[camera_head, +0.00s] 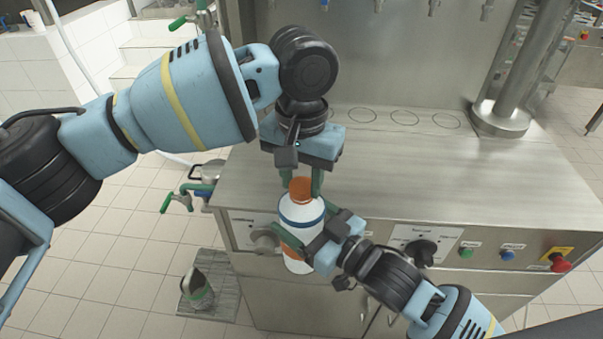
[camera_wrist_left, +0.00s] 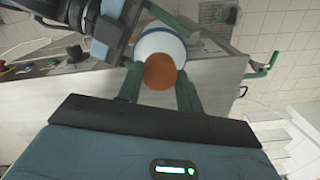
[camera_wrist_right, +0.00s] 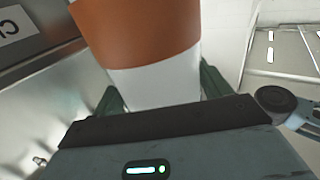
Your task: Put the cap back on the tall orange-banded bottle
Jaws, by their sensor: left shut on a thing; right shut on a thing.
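The tall white bottle (camera_head: 297,210) with orange bands and a blue ring stands upright in front of the steel counter's edge. My right gripper (camera_head: 305,230) is shut around its body from the right; the right wrist view shows its orange band (camera_wrist_right: 140,35) close up. My left gripper (camera_head: 302,186) points down from above, shut on the orange cap (camera_head: 301,191). The cap is over the bottle's top, and in the left wrist view it (camera_wrist_left: 160,72) lies against the bottle's white top. I cannot tell whether the cap touches the neck or sits just above it.
The steel counter top (camera_head: 430,170) is largely clear behind the grippers. Its front panel has knobs, green and blue buttons and a red emergency button (camera_head: 560,262). A small dark and white object (camera_head: 197,287) is on a grate on the floor at the left.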

